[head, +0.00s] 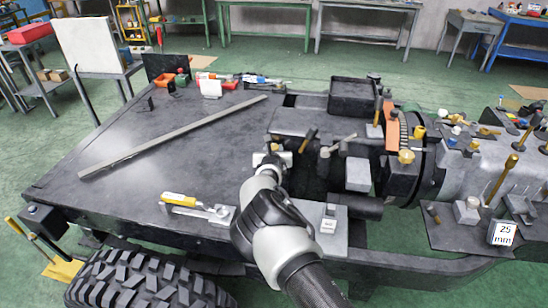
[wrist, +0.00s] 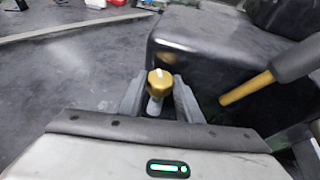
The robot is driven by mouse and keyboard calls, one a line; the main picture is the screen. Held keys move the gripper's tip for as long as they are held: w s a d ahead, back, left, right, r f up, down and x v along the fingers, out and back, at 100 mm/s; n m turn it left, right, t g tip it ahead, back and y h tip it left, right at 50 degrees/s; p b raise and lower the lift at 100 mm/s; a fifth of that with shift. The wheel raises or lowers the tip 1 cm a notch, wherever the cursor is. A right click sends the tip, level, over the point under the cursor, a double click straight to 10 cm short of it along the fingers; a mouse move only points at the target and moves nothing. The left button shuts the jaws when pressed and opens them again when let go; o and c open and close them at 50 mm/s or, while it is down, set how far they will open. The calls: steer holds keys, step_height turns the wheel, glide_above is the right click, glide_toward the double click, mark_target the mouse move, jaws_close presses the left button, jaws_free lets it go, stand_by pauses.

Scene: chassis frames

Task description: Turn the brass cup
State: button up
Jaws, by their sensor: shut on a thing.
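The brass cup (wrist: 160,78) shows in the wrist view as a small gold cap with a pale mark on top and a paler stem below it. My gripper (wrist: 159,98) has its two grey fingers on either side of the cup and is shut on it. The cup stands beside a dark rounded block (wrist: 210,55). In the head view my gripper (head: 274,157) is at the inner edge of the dark deck.
A brass rod with a dark handle (wrist: 272,76) juts close on the right in the wrist view. A long grey bar (head: 170,138) lies across the deck. A yellow-handled tool (head: 180,199) lies near the front edge. Machine parts crowd the right; the deck's left is mostly clear.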

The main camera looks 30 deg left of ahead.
steer(key=f+b, duration=0.1)
steer(key=b, duration=0.1)
steer(key=f+b, duration=0.1)
steer(key=b, duration=0.1)
steer(key=shift+s+a+m+h+b, duration=0.15)
steer(key=shift+a+m+h+b, duration=0.15)
steer(key=shift+b, duration=0.1)
steer(key=b, duration=0.4)
steer(key=shift+r+m, duration=0.15)
steer(key=shift+m, duration=0.15)
steer(key=m+h+b, duration=0.1)
steer(key=b, duration=0.1)
steer(key=m+h+b, duration=0.1)
steer(key=b, duration=0.1)
steer(key=a+r+m+t+h+b, duration=0.1)
steer(key=h+b, duration=0.1)
steer(key=b, duration=0.1)
steer(key=shift+s, duration=0.15)
steer(key=shift+f+m+h, duration=0.1)
steer(key=shift+m+h, duration=0.4)
steer(key=shift+d+r+m+h, duration=0.1)
steer(key=shift+r+m+h, duration=0.2)
steer(key=shift+r, duration=0.05)
steer(key=o, duration=1)
steer(key=shift+r, duration=0.1)
steer(key=shift+o, duration=0.2)
steer(key=shift+d, duration=0.1)
